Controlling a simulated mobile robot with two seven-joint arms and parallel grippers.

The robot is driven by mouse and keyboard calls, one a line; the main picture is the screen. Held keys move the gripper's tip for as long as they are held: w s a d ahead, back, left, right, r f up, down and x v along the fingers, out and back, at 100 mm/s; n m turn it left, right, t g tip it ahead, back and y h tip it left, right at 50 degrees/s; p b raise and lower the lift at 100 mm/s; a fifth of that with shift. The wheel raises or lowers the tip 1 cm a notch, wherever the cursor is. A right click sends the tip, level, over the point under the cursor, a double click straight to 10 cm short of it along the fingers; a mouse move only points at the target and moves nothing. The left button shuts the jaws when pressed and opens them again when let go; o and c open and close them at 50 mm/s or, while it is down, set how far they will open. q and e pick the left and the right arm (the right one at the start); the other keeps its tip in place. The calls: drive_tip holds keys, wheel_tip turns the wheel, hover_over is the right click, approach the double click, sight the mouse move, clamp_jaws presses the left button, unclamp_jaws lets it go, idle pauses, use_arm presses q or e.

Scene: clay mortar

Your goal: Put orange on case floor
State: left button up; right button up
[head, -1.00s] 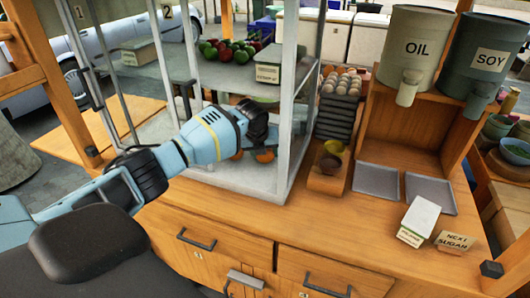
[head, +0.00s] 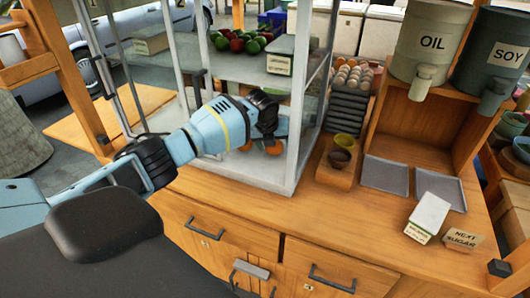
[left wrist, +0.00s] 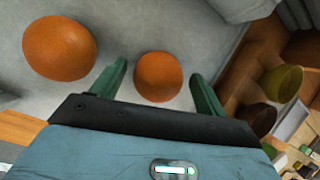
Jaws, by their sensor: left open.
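Two oranges rest on the grey case floor (head: 235,171) inside the glass-sided case. In the head view one orange (head: 273,147) shows just below my left gripper (head: 272,133), and the other orange (head: 245,146) is to its left, partly hidden by my arm. In the left wrist view my left gripper (left wrist: 158,70) is open, with one finger on each side of the nearer orange (left wrist: 158,80). Gaps show between that orange and both fingers. The other orange (left wrist: 60,48) lies outside the fingers, to the left. My right gripper is not in view.
A glass shelf with red and green produce (head: 237,40) and a labelled box (head: 280,60) is above my gripper. The case's front corner post (head: 297,130) stands right of it. Small bowls (head: 341,155), grey trays (head: 384,174) and a carton (head: 428,213) sit further right.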

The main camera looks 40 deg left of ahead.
use_arm(q)
drive_tip(key=shift+s+r, duration=0.2)
drive_tip(key=shift+r, duration=0.25)
drive_tip(key=s, duration=0.3)
drive_tip(key=s+d+p, duration=0.1)
drive_tip(key=s, duration=0.6)
drive_tip(key=shift+d+p, duration=0.25)
drive_tip(key=shift+p, duration=0.1)
drive_tip(key=shift+s+d, duration=0.15)
drive_tip(key=shift+s, duration=0.8)
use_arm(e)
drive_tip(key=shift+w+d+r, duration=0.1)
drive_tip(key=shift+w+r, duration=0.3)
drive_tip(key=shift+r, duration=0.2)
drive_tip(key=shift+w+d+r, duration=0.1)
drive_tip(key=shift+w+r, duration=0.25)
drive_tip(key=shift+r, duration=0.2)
use_arm(q)
drive_tip(key=shift+f, duration=0.15)
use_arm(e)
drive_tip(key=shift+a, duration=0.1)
